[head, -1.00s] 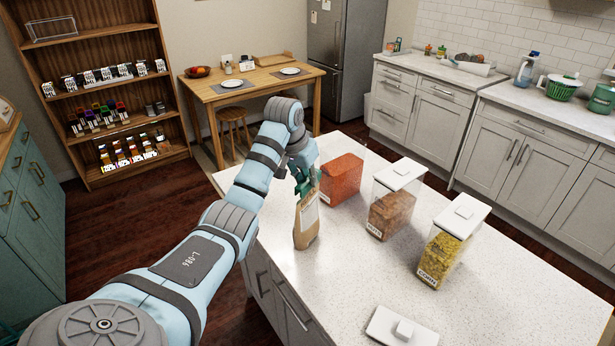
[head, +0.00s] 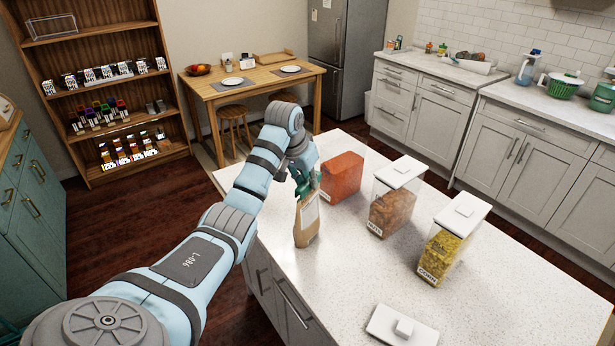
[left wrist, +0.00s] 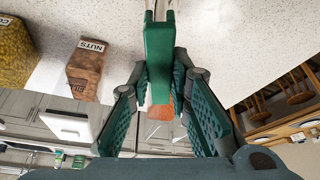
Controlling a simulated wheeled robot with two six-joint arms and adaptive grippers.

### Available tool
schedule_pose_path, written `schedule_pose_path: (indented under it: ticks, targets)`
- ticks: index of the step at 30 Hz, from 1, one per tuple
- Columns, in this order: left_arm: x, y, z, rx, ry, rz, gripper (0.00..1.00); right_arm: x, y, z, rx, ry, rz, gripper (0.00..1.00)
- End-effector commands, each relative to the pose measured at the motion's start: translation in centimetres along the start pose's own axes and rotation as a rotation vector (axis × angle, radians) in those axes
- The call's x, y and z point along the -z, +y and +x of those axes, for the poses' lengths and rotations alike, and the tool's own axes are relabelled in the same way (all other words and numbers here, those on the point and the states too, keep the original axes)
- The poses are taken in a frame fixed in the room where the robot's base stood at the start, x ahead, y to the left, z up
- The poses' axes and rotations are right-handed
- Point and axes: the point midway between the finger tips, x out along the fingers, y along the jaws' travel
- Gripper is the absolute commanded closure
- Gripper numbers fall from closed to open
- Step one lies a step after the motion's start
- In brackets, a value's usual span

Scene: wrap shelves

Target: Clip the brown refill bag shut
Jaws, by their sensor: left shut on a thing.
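The brown refill bag (head: 307,222), with a pale label, stands upright on the white island counter in the head view. My left gripper (head: 303,180) is right at its top edge. In the left wrist view my left gripper (left wrist: 160,82) has its two fingers closed in on a green clip (left wrist: 158,48). The clip's far end points toward the top of that picture, where the bag is mostly hidden behind it. I cannot tell whether the clip's jaws are around the bag's top or just beside it. My right gripper is not in view.
A loose white lid (head: 400,328) lies at the front. The counter between bag and lid is clear.

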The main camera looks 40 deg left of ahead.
Motion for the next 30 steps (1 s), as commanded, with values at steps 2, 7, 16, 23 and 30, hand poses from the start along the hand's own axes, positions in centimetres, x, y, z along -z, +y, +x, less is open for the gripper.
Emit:
schedule_pose_path:
  ticks: [2, 7, 16, 23, 30]
  targets:
    - [0.00, 0.01, 0.02, 0.000, 0.000, 0.000, 0.96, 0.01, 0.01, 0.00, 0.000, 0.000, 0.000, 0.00]
    - [0.01, 0.01, 0.01, 0.000, 0.000, 0.000, 0.96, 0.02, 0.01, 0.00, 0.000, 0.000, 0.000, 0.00]
    - [-0.17, 0.01, 0.47, 0.000, 0.000, 0.000, 0.96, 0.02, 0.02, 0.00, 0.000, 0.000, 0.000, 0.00]
    - [-0.26, 0.01, 0.72, 0.000, 0.001, 0.000, 0.96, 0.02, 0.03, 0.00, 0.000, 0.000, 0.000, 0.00]
    - [-0.27, 0.01, 0.72, 0.000, 0.001, 0.000, 0.68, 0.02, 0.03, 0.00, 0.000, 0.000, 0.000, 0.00]
